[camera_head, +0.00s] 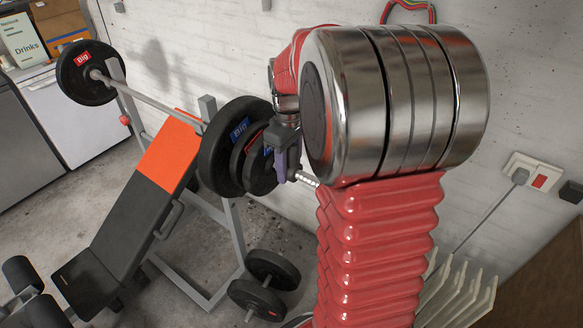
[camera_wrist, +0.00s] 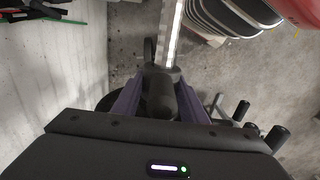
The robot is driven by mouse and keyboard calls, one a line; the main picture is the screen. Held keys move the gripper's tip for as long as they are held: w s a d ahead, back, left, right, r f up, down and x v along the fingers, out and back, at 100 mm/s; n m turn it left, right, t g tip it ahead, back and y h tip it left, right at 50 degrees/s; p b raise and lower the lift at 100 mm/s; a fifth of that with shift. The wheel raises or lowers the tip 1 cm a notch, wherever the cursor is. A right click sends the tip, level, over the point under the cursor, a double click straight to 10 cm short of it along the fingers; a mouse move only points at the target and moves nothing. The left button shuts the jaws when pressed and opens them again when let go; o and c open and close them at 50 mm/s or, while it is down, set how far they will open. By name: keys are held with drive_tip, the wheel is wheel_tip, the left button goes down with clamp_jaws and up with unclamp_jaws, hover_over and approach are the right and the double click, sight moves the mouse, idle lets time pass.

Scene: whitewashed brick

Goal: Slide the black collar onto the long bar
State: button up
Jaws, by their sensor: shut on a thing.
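The long bar (camera_head: 165,107) rests across the bench rack with black plates at both ends; its ridged silver tip (camera_head: 307,179) sticks out to the right of my gripper. My gripper (camera_head: 284,158), with purple fingers, is just right of the near-end plates (camera_head: 225,150). In the wrist view, the fingers are shut on the black collar (camera_wrist: 160,95). A bright ridged strip (camera_wrist: 173,40), apparently the bar's tip, runs up from the collar. The collar looks in line with the bar, but its bore is hidden. My arm hides part of the head view.
The bench (camera_head: 125,225) with an orange top pad stands left of the gripper. A dumbbell (camera_head: 272,268) lies on the floor below. The white brick wall (camera_head: 190,50) is close behind. A socket (camera_head: 533,172) and white fins (camera_head: 460,298) are at right.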

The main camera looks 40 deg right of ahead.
drive_tip(key=shift+w+a, duration=0.2)
drive_tip(key=shift+w, duration=0.4)
drive_tip(key=shift+w, duration=0.1)
drive_tip(key=o, duration=1.3)
wheel_tip(320, 180, up, 14)
drive_tip(key=shift+f, duration=0.15)
drive_tip(key=shift+a, duration=0.1)
